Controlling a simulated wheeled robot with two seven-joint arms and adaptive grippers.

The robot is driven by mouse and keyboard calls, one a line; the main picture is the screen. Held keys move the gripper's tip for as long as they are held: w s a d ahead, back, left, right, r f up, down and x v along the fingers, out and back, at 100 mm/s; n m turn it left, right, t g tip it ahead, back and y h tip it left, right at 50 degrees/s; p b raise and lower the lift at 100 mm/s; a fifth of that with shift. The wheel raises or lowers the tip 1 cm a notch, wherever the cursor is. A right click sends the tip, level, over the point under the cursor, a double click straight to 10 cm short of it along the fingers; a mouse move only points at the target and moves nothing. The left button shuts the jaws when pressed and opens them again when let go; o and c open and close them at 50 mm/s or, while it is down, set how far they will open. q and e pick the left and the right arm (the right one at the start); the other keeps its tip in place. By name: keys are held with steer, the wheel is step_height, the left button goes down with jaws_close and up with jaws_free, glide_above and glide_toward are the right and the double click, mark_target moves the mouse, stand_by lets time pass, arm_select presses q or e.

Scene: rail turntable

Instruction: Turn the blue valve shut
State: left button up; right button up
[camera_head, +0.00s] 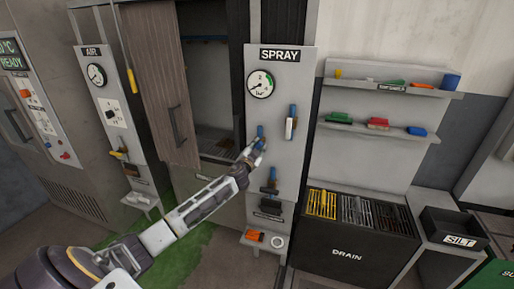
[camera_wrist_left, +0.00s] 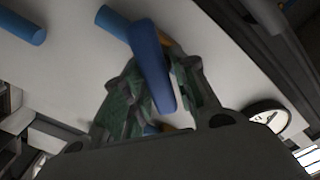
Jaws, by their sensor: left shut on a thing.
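The blue valve (camera_head: 260,131) is on the grey SPRAY panel (camera_head: 279,88). Its blue lever stands roughly upright in the head view, with its upper part showing above my left gripper (camera_head: 256,148). In the left wrist view, the blue lever (camera_wrist_left: 152,62) lies between the fingers of my left gripper (camera_wrist_left: 160,92), which is shut on it. The fingers hide the lower part of the lever and the valve body. My right gripper is not in view.
Another blue-and-white handle (camera_head: 291,122) is close by on the right, and a blue fitting (camera_head: 271,181) is below. A dial gauge (camera_head: 261,84) sits above. The DRAIN unit (camera_head: 347,255) stands to the right. A brown cabinet door (camera_head: 165,100) is on the left.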

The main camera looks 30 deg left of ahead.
arm_select(q)
steer(key=m, duration=0.5)
steer(key=shift+d+f, duration=0.2)
steer(key=shift+f, duration=0.05)
steer(key=m, duration=0.3)
steer(key=m+p, duration=0.1)
steer(key=m, duration=0.1)
steer(key=shift+f+m, duration=0.3)
steer(key=shift+f, duration=0.05)
steer(key=o, duration=0.8)
steer(key=shift+o, duration=0.2)
steer(key=shift+s+d, duration=0.1)
steer(key=v, duration=1.1)
steer(key=shift+s, duration=0.3)
steer(key=shift+d, duration=0.15)
stand_by(0.7)
